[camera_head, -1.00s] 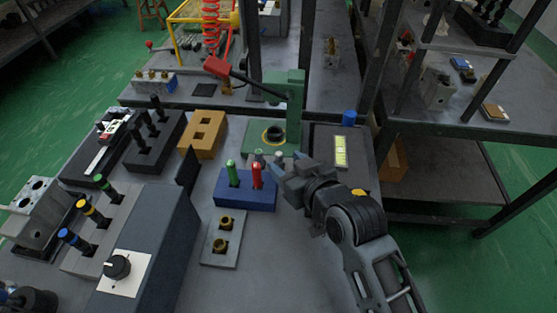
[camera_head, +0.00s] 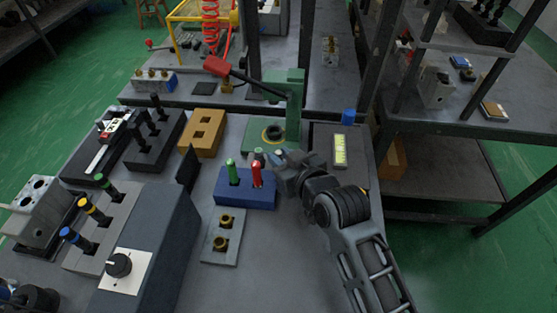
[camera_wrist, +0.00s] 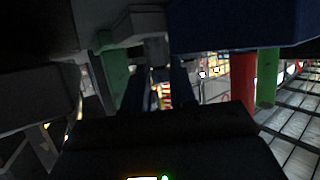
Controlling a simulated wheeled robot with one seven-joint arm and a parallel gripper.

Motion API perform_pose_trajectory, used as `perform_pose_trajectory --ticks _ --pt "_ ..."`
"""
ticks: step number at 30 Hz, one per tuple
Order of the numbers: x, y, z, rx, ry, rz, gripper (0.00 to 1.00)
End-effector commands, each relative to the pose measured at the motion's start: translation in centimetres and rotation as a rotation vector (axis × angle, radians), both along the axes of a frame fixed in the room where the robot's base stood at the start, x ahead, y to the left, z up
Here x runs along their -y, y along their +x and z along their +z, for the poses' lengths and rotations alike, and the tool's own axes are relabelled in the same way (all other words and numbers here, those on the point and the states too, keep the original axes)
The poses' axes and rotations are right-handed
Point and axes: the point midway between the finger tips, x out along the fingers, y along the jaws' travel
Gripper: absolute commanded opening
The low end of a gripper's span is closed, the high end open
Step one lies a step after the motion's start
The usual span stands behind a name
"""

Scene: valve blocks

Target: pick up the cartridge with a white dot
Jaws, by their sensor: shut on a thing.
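My gripper (camera_head: 282,158) is behind and to the right of the blue block, in front of the green press. It is shut on a small grey cartridge with a pale top (camera_head: 279,153). A white dot is too small to make out. In the dark wrist view, a grey piece (camera_wrist: 152,48) shows between the fingers; the fingers' contact is hard to see. Another grey-topped cartridge (camera_head: 258,153) stands just left of my gripper. A green cartridge (camera_head: 232,171) and a red cartridge (camera_head: 256,174) stand upright in the blue block (camera_head: 245,195).
The green press (camera_head: 290,105) with its red-handled lever rises close behind my gripper. A dark box with a lit yellow panel (camera_head: 340,151) is to the right. A grey plate with brass fittings (camera_head: 222,236) lies in front of the blue block. Bare table shows at front centre.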

Motion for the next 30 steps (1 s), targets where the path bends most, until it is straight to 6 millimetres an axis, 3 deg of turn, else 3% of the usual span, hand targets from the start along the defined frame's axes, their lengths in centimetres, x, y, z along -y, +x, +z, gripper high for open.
perform_pose_trajectory --ticks 3,17,24,30 --pt "0.0 0.0 0.0 0.000 0.000 0.000 0.00" --pt "0.0 0.0 0.8 0.003 0.000 0.000 0.00" --pt "0.0 0.1 4.4 0.007 0.002 -0.001 0.00" --pt "3.3 -3.3 6.7 0.003 0.000 -0.004 0.00"
